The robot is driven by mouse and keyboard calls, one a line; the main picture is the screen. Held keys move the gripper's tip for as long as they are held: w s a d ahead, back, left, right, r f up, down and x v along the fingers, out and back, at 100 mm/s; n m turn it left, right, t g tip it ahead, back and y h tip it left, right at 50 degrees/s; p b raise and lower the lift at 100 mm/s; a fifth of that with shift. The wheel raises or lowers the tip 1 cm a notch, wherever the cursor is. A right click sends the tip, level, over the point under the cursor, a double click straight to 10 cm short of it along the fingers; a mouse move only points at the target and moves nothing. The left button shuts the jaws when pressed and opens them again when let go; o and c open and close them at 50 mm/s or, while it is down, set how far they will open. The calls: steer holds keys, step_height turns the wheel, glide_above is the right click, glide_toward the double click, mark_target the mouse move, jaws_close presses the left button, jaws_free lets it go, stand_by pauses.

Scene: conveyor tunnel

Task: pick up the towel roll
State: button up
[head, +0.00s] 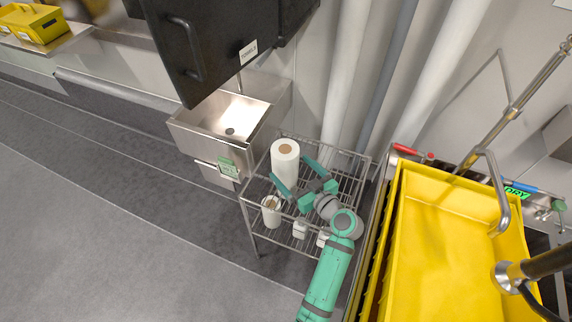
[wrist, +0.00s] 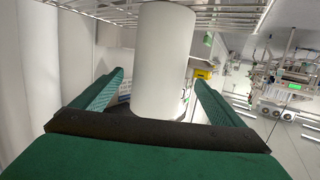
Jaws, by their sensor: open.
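The towel roll (head: 285,163) is a white upright cylinder with a brown core, standing on the wire rack in the head view. In the wrist view the towel roll (wrist: 163,62) is large and central, seen between the fingers. My gripper (head: 301,173) is open, with its green fingers spread and reaching toward the roll. In the wrist view, my gripper (wrist: 158,84) shows a finger on each side of the roll, with a visible gap at the left finger. Whether the right finger touches the roll I cannot tell. Part of the roll's lower side is hidden by my gripper.
The wire rack (head: 258,196) also holds several white containers, one (head: 271,211) at its front left. A steel sink (head: 226,120) is behind left, under a black cabinet (head: 205,40). Yellow bins (head: 455,240) stand close on the right. Pale pipes (head: 346,75) rise behind. Floor at left is clear.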

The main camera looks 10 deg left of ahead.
mark_target(289, 145)
steer(key=x, duration=0.3)
steer(key=shift+w+a, duration=0.1)
steer(key=shift+w, duration=0.15)
steer(key=shift+s, duration=0.1)
steer(key=c, duration=1.3)
steer(key=shift+o, duration=0.2)
step_height(289, 145, up, 10)
steer(key=shift+r, duration=0.1)
steer(key=o, duration=0.4)
steer(key=c, duration=0.7)
steer(key=shift+c, duration=0.2)
